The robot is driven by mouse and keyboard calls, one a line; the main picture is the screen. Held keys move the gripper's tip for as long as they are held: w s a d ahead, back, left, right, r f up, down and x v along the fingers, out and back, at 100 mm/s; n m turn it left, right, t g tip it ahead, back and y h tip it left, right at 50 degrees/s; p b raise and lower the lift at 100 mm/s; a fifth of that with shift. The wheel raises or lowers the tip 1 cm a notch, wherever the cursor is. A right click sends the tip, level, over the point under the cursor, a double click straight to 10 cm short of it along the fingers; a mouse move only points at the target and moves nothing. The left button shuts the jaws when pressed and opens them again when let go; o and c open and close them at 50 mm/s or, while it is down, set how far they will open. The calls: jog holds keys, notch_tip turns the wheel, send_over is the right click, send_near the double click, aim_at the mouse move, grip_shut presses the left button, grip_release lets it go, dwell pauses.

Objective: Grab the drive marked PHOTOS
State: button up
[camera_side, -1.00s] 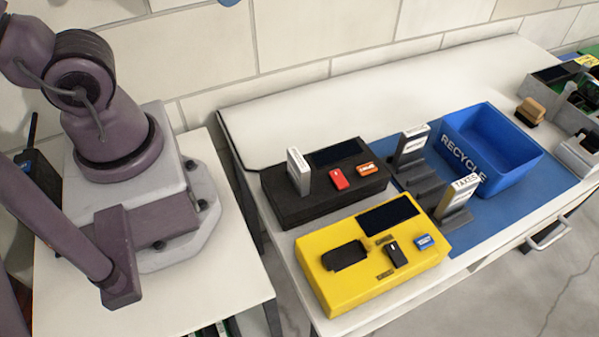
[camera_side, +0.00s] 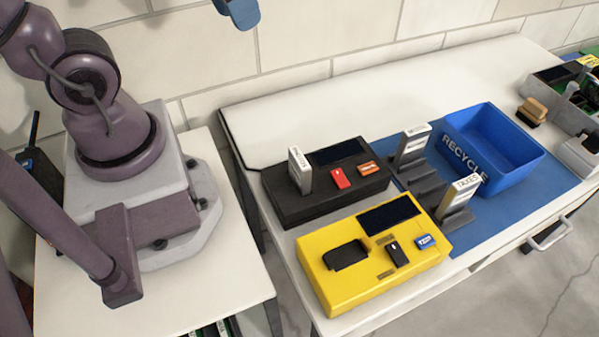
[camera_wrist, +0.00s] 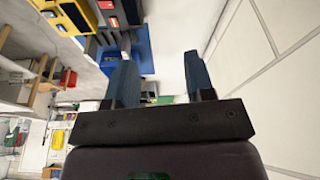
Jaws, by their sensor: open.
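My gripper (camera_wrist: 160,62) shows in the wrist view as two blue fingers held apart with nothing between them. In the side view only its blue tip (camera_side: 238,12) shows at the top edge, high above and away from the drives. One upright drive (camera_side: 301,172) stands in the black dock (camera_side: 290,208); its label is too small to read surely. Another drive (camera_side: 411,147) stands in a dark rack on the blue mat, its label also unclear. A third drive (camera_side: 457,200), marked TAXES, stands in front of that one.
A blue RECYCLE bin (camera_side: 510,165) stands right of the upright drives. A yellow dock (camera_side: 345,290) with several small parts is at the front. A brush (camera_side: 532,111) and a grey parts tray (camera_side: 560,100) are at the right. The back of the table is clear.

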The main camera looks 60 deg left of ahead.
notch_tip(320, 180, down, 7)
jog(key=w+a+n+g+h, duration=0.1)
jog(key=a+n+g+h, duration=0.1)
jog(key=a+n+g, duration=0.15)
jog(key=n+h, duration=1.3)
send_near(307, 182)
jog(key=x, duration=0.7)
jog(key=shift+f, duration=0.1)
grip_shut()
